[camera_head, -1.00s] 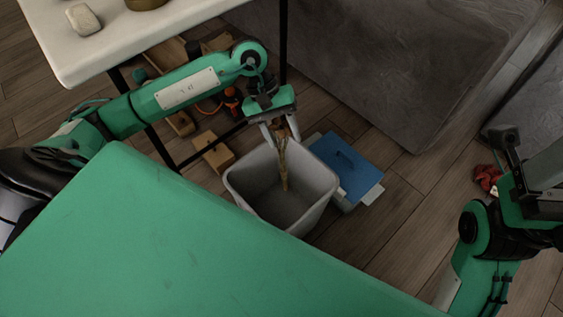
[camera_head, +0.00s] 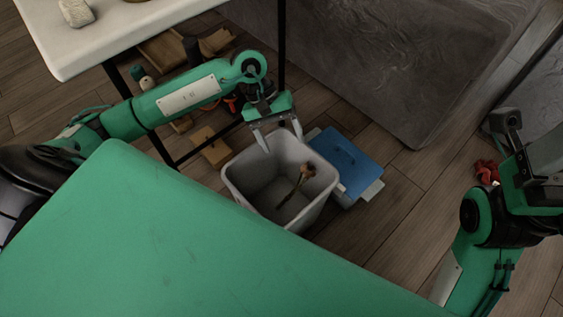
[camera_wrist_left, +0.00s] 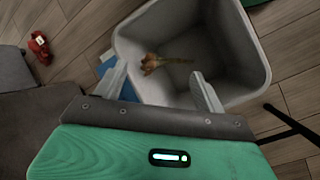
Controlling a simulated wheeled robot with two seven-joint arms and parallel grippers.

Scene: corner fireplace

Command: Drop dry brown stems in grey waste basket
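The grey waste basket (camera_head: 240,178) stands on the floor in the middle of the head view; its inside also shows in the left wrist view (camera_wrist_left: 235,50). The dry brown stems (camera_head: 296,184) are inside the basket, lying at a slant, apart from the fingers. They also show in the left wrist view (camera_wrist_left: 160,62). My left gripper (camera_head: 282,138) is open and empty above the basket's far rim; its two spread fingers show in the left wrist view (camera_wrist_left: 160,90). My right gripper (camera_head: 515,150) is at the right edge, and its fingers are not clear.
A blue-lidded box (camera_head: 345,160) stands right beside the basket. A white table (camera_head: 120,35) is at the upper left, with wooden items on the floor under it. A red object (camera_head: 486,171) lies on the floor at right. A grey stone block (camera_head: 380,70) stands behind.

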